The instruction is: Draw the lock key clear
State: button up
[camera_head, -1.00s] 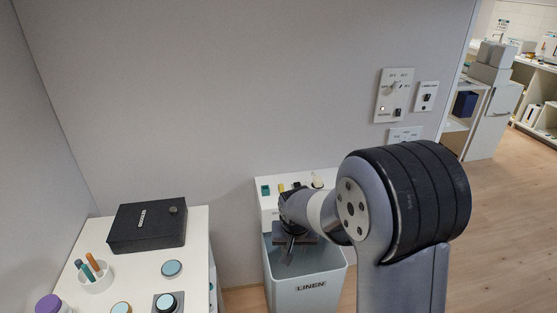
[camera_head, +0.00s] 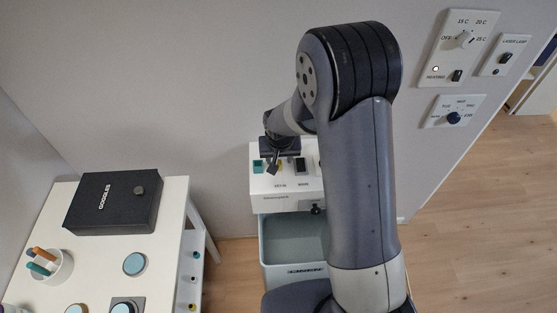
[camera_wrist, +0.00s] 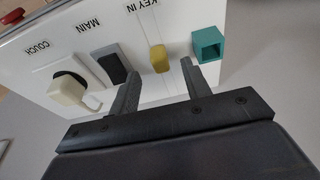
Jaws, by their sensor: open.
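The yellow lock key (camera_wrist: 159,58) sits in the white control box (camera_wrist: 150,25) under the printed words KEY IN, as the wrist view shows. My gripper (camera_wrist: 162,68) is open, with one dark finger on each side of the key. The fingers appear apart from the key, with nothing held. In the head view my gripper (camera_head: 272,158) is over the top of the white control box (camera_head: 285,203), and its fingers and my arm hide part of the panel.
Beside the key are a teal square socket (camera_wrist: 208,45), a black MAIN switch (camera_wrist: 110,65) and a cream COUCH plug (camera_wrist: 68,90). A linen bin (camera_head: 266,250) stands below the box. A white table (camera_head: 175,215) with a GOGGLES case (camera_head: 112,203) stands left. Wall switches are at right.

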aim_at(279, 163)
jog(key=shift+p+x, duration=0.3)
jog(key=shift+x, duration=1.85)
jog(key=shift+r, duration=0.1)
grip_shut()
